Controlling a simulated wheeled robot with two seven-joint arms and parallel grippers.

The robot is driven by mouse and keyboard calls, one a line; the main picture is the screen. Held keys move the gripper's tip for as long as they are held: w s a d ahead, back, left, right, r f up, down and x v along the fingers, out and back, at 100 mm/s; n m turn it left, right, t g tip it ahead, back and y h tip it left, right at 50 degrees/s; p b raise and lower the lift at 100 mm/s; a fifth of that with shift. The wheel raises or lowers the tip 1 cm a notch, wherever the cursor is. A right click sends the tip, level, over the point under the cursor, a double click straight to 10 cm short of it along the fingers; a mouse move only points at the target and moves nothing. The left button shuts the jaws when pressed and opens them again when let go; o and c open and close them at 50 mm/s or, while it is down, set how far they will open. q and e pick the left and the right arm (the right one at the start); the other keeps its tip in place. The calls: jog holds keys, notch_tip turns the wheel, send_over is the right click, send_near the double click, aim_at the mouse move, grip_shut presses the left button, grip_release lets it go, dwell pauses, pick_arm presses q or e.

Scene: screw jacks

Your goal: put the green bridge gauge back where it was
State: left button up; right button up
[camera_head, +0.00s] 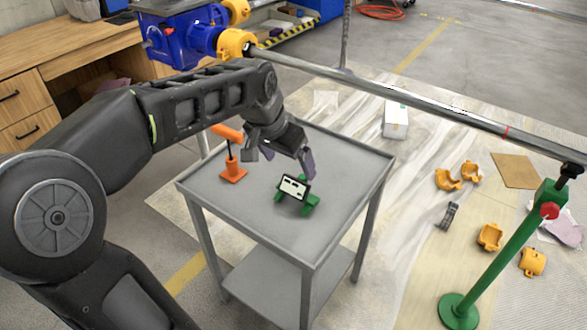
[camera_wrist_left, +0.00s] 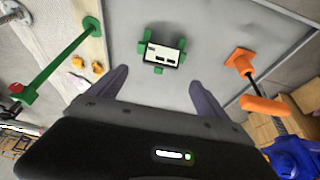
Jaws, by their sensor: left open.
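The green bridge gauge (camera_head: 295,188), with a white, dark-marked face and green feet, stands on the top of the grey cart (camera_head: 240,211). It also shows in the left wrist view (camera_wrist_left: 164,53), beyond the fingertips and roughly centred between them. My left gripper (camera_head: 283,162) is above the cart top, just behind the gauge in the head view. My right gripper is not in view.
An orange stand with an orange handle (camera_head: 232,170) is on the cart, left of the gauge. A long steel bar (camera_head: 400,92) spans above, between a blue machine (camera_head: 185,38) and a green stand (camera_head: 510,250). Orange clamp pieces (camera_head: 490,237) lie on the floor. The cart's front is clear.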

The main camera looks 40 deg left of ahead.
pick_arm(q)
jog(key=shift+v, duration=1.5)
